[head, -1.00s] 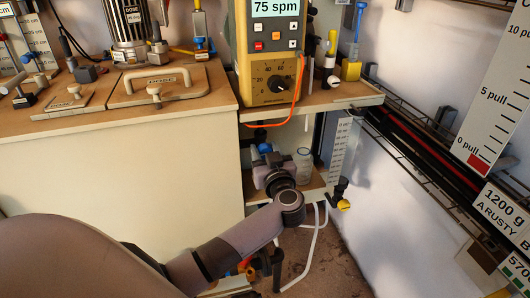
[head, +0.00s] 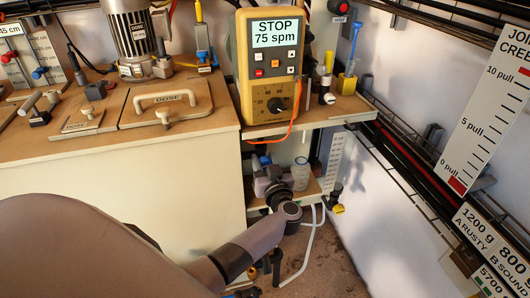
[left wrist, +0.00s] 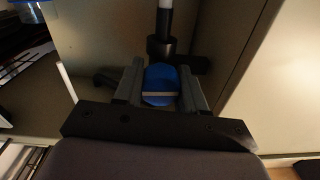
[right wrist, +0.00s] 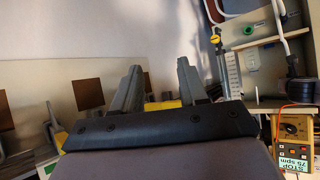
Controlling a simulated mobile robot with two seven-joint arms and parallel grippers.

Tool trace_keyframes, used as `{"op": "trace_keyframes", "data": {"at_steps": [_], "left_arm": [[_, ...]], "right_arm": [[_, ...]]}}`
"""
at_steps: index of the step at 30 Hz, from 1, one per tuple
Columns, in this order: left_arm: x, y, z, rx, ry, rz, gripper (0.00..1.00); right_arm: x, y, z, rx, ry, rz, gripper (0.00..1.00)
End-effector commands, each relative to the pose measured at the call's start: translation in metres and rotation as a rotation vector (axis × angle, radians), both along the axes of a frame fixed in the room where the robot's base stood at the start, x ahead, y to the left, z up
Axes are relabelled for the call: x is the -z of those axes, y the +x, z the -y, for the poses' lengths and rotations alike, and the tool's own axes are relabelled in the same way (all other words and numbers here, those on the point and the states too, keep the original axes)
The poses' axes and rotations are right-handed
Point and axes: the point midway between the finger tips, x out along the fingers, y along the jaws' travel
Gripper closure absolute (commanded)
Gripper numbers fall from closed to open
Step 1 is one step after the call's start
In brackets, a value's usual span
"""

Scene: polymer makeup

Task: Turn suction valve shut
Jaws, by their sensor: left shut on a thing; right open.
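A round blue valve knob (left wrist: 160,85) with a pale bar across it sits between the fingers of my left gripper (left wrist: 162,92) in the left wrist view. A black fitting on a rod (left wrist: 162,45) stands just beyond it. My left gripper is shut on this knob. My right gripper (right wrist: 158,88) is open and empty in the right wrist view. No label on the knob is readable.
The yellow controller (head: 265,70) reads "STOP 75 spm", with an orange cable hanging from it. A yellow-knobbed valve (head: 337,208) and white tubing hang near the shelf. A cream cabinet (head: 120,195) borders the left.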

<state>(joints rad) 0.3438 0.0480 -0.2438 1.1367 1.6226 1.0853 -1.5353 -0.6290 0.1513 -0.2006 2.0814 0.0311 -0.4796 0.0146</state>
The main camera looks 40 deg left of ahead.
Motion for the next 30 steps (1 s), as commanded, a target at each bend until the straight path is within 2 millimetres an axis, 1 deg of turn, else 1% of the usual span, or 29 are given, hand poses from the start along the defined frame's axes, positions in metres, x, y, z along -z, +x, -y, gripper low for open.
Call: {"op": "trace_keyframes", "data": {"at_steps": [1,7,19,20,21,22,30], "left_arm": [[-0.011,0.000,-0.005,-0.010,0.010,0.001,0.90],[-0.004,-0.003,0.000,0.002,0.017,-0.026,0.90],[0.005,-0.006,0.005,0.009,0.014,-0.040,0.90],[0.006,-0.006,0.005,0.009,0.013,-0.041,0.50],[0.006,-0.006,0.005,0.010,0.012,-0.042,0.37],[0.006,-0.006,0.005,0.011,0.012,-0.042,0.35],[0.004,-0.004,0.005,0.013,0.013,-0.039,0.35]], "right_arm": [[-0.008,-0.002,0.002,0.006,-0.002,-0.009,0.57],[-0.011,-0.006,0.008,0.019,-0.003,-0.026,0.57],[-0.008,-0.007,0.009,0.022,-0.003,-0.030,0.57],[-0.008,-0.007,0.009,0.022,-0.003,-0.030,0.57],[-0.008,-0.007,0.009,0.022,-0.003,-0.030,0.57],[-0.008,-0.007,0.009,0.022,-0.003,-0.030,0.57],[-0.008,-0.007,0.009,0.021,-0.004,-0.031,0.57]]}}
